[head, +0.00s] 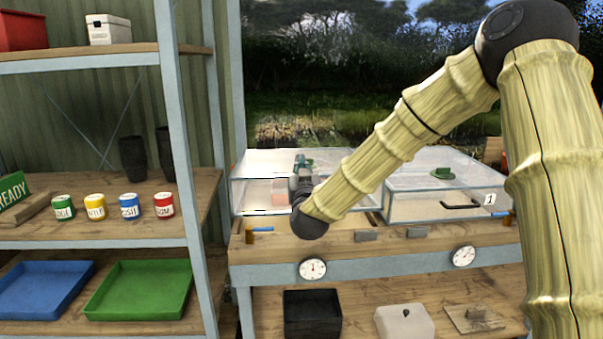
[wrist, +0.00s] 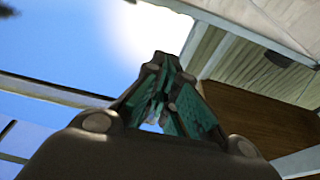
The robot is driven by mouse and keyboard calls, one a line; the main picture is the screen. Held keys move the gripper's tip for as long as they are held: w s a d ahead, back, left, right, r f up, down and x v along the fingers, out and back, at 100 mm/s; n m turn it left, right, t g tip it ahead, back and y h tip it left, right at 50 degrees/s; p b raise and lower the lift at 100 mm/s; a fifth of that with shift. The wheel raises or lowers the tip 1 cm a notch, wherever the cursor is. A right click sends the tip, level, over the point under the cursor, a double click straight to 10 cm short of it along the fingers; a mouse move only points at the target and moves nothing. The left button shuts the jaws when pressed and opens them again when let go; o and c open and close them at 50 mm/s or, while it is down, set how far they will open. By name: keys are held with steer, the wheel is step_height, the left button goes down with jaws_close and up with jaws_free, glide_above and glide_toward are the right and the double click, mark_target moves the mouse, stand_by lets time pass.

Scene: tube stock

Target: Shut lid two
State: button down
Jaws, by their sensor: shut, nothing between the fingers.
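Two clear glass cases stand side by side on the wooden bench in the head view. The right case (head: 420,206) bears a card "1" and has a green knob (head: 443,173) on its lid. The left case (head: 255,195) shows no readable number; my arm covers much of its front. Its clear top panel (head: 262,165) shows, but I cannot tell whether that lid is fully down. My gripper (head: 302,163) is at the left case's top, its teal fingers close to a green spot there. The fingers are shut and empty, as the wrist view (wrist: 160,92) also shows.
Two round dials (head: 312,269) sit on the bench's front edge. A shelf rack (head: 180,130) stands close on the left, with labelled tins, a blue tray (head: 45,288) and a green tray (head: 140,288). Lower down are a black bin (head: 312,314) and a white box (head: 404,322).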

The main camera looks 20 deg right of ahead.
steer(key=shift+w+d+f+p, duration=0.1)
steer(key=shift+w+d+f, duration=0.1)
steer(key=shift+w+f, duration=0.4)
steer(key=shift+w+d+f+p, duration=0.15)
steer(key=shift+w+f, duration=0.25)
steer(key=shift+w, duration=0.45)
steer(key=shift+w+d+f+p, duration=0.1)
steer(key=shift+w+d+f, duration=0.1)
steer(key=shift+w+f, duration=0.4)
steer(key=shift+w+r, duration=0.1)
